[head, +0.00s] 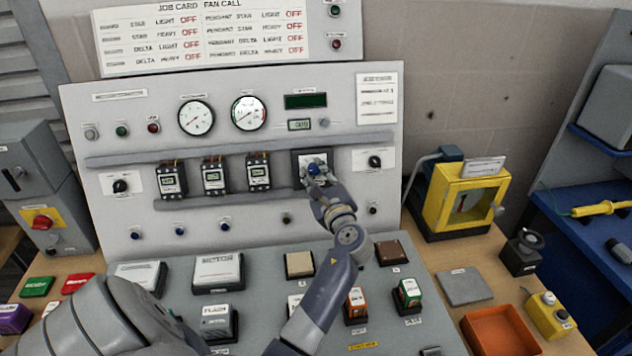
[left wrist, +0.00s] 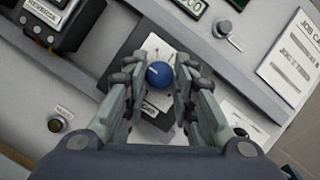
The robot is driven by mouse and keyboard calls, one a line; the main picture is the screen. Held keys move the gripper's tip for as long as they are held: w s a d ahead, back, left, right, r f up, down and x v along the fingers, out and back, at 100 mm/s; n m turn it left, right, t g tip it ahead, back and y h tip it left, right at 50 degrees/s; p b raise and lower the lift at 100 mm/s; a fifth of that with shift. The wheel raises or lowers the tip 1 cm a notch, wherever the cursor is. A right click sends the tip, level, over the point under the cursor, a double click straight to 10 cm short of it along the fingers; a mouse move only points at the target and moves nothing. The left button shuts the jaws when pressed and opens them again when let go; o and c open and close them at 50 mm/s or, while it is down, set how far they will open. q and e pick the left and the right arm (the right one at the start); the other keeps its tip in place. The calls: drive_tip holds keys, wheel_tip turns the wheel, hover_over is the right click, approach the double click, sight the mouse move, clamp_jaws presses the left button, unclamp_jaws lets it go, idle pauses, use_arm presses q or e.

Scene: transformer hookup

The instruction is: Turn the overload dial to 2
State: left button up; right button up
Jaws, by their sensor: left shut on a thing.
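The overload dial is a round blue knob (head: 313,170) on a dark square plate on the upright panel, right of the row of relays. In the left wrist view the dial (left wrist: 159,74) shows a small white mark towards its upper left. The scale numbers around it are hidden or too small to read. My left gripper (head: 316,167) reaches up to the panel and is shut on the dial. In the left wrist view its fingers (left wrist: 160,79) stand one on each side of the knob. My right gripper is not in view.
Three relays (head: 213,176) sit left of the dial, between grey rails (head: 240,147). Another black knob (head: 375,162) is on the panel to the right. A yellow box (head: 466,203) and an orange tray (head: 500,331) stand at the right. Several blocks stand on the sloping desk below.

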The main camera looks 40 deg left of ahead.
use_arm(q)
drive_tip(key=n+g+b, duration=0.1)
drive_tip(key=n+g, duration=0.1)
drive_tip(key=n, duration=0.2)
drive_tip(key=shift+w+r, duration=0.1)
drive_tip(key=shift+r+n+g+b, duration=0.1)
drive_tip(key=shift+n+g+b, duration=0.4)
drive_tip(key=shift+n, duration=1.5)
drive_tip(key=o, duration=1.1)
drive_tip(key=shift+c, duration=0.2)
drive_tip(key=shift+r, duration=0.1)
